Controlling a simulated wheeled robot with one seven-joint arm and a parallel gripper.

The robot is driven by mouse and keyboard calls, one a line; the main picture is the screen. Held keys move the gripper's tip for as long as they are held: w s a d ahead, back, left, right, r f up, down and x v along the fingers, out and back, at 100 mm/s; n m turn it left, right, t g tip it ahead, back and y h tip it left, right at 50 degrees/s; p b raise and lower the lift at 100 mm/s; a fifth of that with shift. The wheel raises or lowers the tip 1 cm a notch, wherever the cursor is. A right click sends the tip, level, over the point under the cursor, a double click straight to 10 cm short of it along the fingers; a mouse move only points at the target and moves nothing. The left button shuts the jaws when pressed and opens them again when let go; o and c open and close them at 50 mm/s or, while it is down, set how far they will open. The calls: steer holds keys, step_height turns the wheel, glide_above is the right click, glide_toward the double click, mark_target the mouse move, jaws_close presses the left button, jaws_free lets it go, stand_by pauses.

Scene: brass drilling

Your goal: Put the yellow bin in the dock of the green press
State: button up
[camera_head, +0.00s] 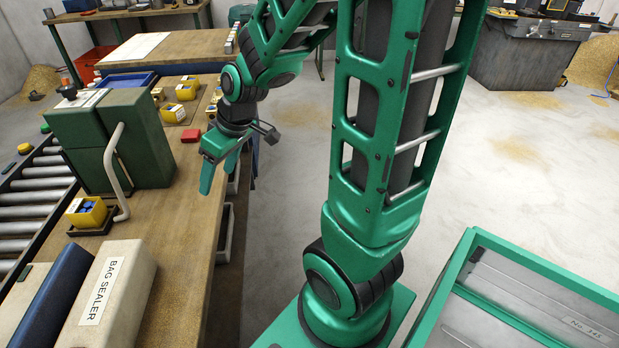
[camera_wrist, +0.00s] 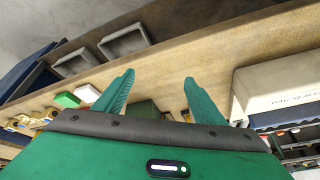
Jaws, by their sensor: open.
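The green press (camera_head: 115,135), a dark green box with a pale bent lever, stands on the left of the wooden bench. A yellow bin (camera_head: 88,213) sits on a dark, low-rimmed tray (camera_head: 112,222) at the press's near side. More yellow bins stand beyond the press: one on the bench (camera_head: 187,90) and one on a wooden board (camera_head: 173,112). My gripper (camera_head: 221,172) is open and empty above the bench's right edge, right of the press. In the wrist view its two fingers (camera_wrist: 158,84) are spread with nothing between them; yellow items (camera_wrist: 38,121) show at the far left.
A box labelled BAG SEALER (camera_head: 110,295) stands on the near bench, also in the wrist view (camera_wrist: 278,88). A red block (camera_head: 191,135) lies right of the press. A roller conveyor (camera_head: 35,195) runs along the left.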

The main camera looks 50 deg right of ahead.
steer(key=s+d+r+m+g, duration=0.1)
steer(key=s+d+m, duration=0.2)
steer(key=s, duration=0.4)
steer(key=s+d+r+m+g+h, duration=0.1)
steer(key=s+d+r+m, duration=0.1)
steer(key=s, duration=0.5)
steer(key=s+d+r+m+g, duration=0.1)
steer(key=s+d+m+g, duration=0.1)
steer(key=s, duration=0.6)
steer(key=d+m, duration=0.1)
steer(key=m, duration=0.1)
steer(key=shift+d+r+m+h, duration=0.3)
steer(key=shift+d+r+h, duration=0.05)
steer(key=shift+h, duration=0.05)
steer(key=shift+w+f, duration=0.25)
steer(key=shift+w, duration=0.3)
steer(key=shift+c, duration=0.4)
